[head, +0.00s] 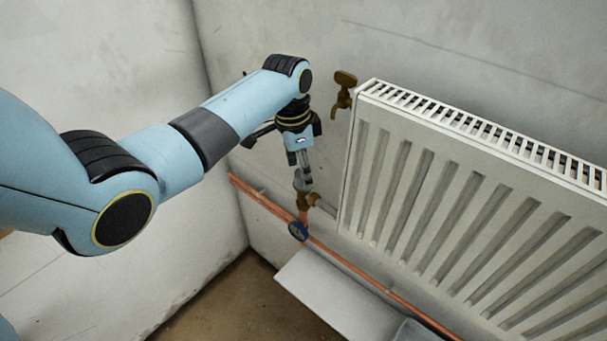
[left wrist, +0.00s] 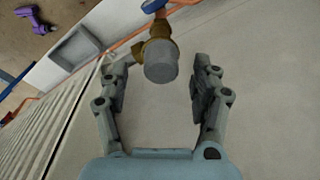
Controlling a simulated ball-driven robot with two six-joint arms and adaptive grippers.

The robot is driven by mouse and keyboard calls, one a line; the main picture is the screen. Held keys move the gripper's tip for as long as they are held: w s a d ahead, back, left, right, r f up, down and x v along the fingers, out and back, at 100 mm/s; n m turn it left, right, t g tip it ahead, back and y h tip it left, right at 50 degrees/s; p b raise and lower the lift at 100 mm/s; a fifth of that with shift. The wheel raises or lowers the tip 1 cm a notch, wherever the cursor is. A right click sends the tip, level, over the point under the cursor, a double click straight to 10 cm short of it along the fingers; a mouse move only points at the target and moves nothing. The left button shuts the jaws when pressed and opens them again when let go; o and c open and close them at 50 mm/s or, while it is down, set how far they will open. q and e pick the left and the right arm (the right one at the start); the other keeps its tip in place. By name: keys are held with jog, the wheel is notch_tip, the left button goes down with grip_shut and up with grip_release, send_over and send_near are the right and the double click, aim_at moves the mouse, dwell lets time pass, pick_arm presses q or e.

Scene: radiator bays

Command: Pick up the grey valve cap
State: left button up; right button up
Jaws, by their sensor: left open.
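The grey valve cap (left wrist: 161,66) sits on a brass valve (left wrist: 157,40) in the left wrist view. In the head view the cap (head: 299,182) shows at the lower left corner of the radiator, partly hidden by my gripper. My left gripper (left wrist: 160,80) is open, with one finger on each side of the cap and a gap visible to both. In the head view the left gripper (head: 306,175) points down just above the valve. I cannot tell whether the fingertips are level with the cap. My right gripper is in neither view.
The white radiator (head: 470,200) stands close on the right. A brass tap-like fitting (head: 343,90) is at its upper corner. Copper pipes (head: 365,271) run along the wall, with a blue round part (head: 298,231) below the valve. A purple tool (left wrist: 38,19) lies on the floor.

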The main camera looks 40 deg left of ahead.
pick_arm(q)
notch_tip(320, 180, down, 2)
jog(key=shift+w+f, duration=0.1)
jog(key=shift+d, duration=0.1)
jog(key=shift+c, duration=0.3)
jog(key=c, duration=0.7)
jog(key=shift+c, duration=0.2)
